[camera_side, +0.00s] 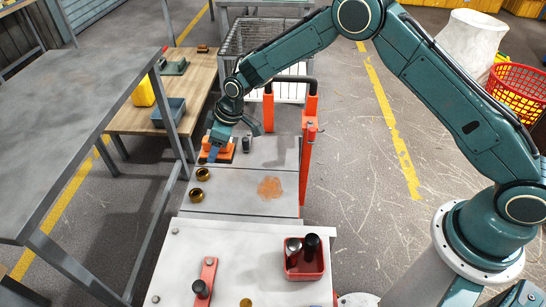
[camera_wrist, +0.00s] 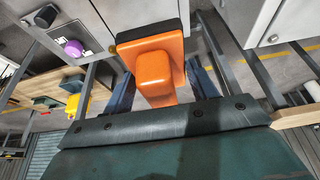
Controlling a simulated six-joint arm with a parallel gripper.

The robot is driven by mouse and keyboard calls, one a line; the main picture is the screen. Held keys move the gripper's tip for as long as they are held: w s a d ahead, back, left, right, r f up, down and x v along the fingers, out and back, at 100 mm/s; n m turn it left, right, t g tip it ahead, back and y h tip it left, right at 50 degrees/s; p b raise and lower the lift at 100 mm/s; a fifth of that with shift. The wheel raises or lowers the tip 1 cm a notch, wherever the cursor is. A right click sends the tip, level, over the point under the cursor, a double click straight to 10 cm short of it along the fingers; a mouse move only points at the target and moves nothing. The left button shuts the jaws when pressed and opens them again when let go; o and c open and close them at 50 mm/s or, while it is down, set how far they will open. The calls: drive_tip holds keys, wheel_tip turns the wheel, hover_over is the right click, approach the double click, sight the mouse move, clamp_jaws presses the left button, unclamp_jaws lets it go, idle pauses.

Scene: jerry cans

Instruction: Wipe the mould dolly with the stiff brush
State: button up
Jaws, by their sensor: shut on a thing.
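The stiff brush (camera_side: 222,157) has an orange body and grip block, and dark bristles show along one edge in the wrist view (camera_wrist: 150,40). My gripper (camera_side: 214,150) is shut on its grip block, with blue fingers on both sides in the wrist view (camera_wrist: 160,84). The mould dolly (camera_side: 235,206) has a pale flat top and an orange upright with a dark handle at its far right. An orange-brown stain (camera_side: 270,187) marks the right part of its top. The brush is at the dolly's far left corner, away from the stain. I cannot tell whether its bristles touch.
Two brass rings (camera_side: 199,183) sit along the dolly's left edge, and a dark knob (camera_side: 246,144) stands right of the brush. A nearer pale surface (camera_side: 225,245) carries a red bin (camera_side: 304,268) and a red clamp bar (camera_side: 206,275). A grey table (camera_side: 70,90) stands left.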

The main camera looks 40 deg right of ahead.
drive_tip(key=shift+c, duration=0.9)
drive_tip(key=shift+d+f, duration=0.3)
drive_tip(key=shift+d, duration=0.1)
drive_tip(key=s+d+f, duration=0.2)
drive_tip(key=d+f, duration=0.9)
drive_tip(key=d, duration=0.5)
drive_tip(key=shift+a+f, duration=0.15)
drive_tip(key=shift+f, duration=3.95)
drive_tip(key=shift+s+a+f, duration=0.25)
drive_tip(key=shift+s+a, duration=0.15)
drive_tip(key=shift+a, duration=0.2)
drive_tip(key=shift+c, duration=0.4)
drive_tip(key=shift+s+a+r, duration=0.1)
drive_tip(key=shift+s+a, duration=3.05)
drive_tip(key=shift+s, duration=0.1)
drive_tip(key=shift+w+d, duration=3.65)
drive_tip(key=shift+d, duration=0.3)
drive_tip(key=shift+s+d, duration=0.55)
drive_tip(key=shift+s, duration=0.25)
drive_tip(key=shift+s+a, duration=3.65)
drive_tip(key=shift+a, duration=0.15)
drive_tip(key=shift+w+d, duration=3.85)
drive_tip(key=shift+d, duration=0.05)
wheel_tip(320, 180, up, 8)
